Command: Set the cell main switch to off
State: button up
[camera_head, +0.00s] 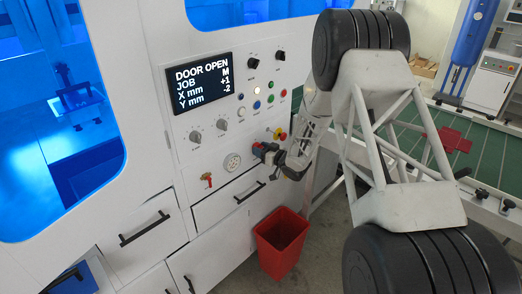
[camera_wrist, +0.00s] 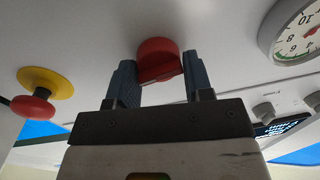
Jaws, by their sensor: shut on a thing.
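A red rotary knob (camera_wrist: 158,58), which I take to be the main switch, sits on the white panel between the two fingertips of my gripper (camera_wrist: 158,80) in the wrist view. The blue-grey fingers stand on either side of its grip, and my gripper is shut on it. In the head view my gripper (camera_head: 264,152) is at the lower right of the panel, and only a little red of the switch (camera_head: 257,146) shows beside the fingers. The switch's markings and its exact position cannot be read.
A red and yellow emergency stop button (camera_wrist: 38,92) is close to one side and a round gauge (camera_wrist: 300,32) to the other. The display (camera_head: 204,82) reads DOOR OPEN. A red-handled valve (camera_head: 208,180), drawer handles and a red bin (camera_head: 282,243) are below.

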jog(key=shift+r+n+t+h, duration=0.1)
jog(key=shift+n+t+h, duration=0.2)
jog(key=shift+n, duration=3.6)
jog(key=shift+r+n+t+h, duration=0.1)
jog(key=shift+n+h, duration=0.3)
jog(key=shift+n, duration=3.5)
jog(key=shift+a, duration=0.1)
jog(key=o, duration=0.7)
jog(key=shift+c, duration=0.2)
jog(key=shift+o, duration=1.1)
jog(key=shift+f, duration=0.1)
jog(key=shift+s, duration=0.1)
jog(key=v, duration=0.7)
jog(key=shift+s+d, duration=0.3)
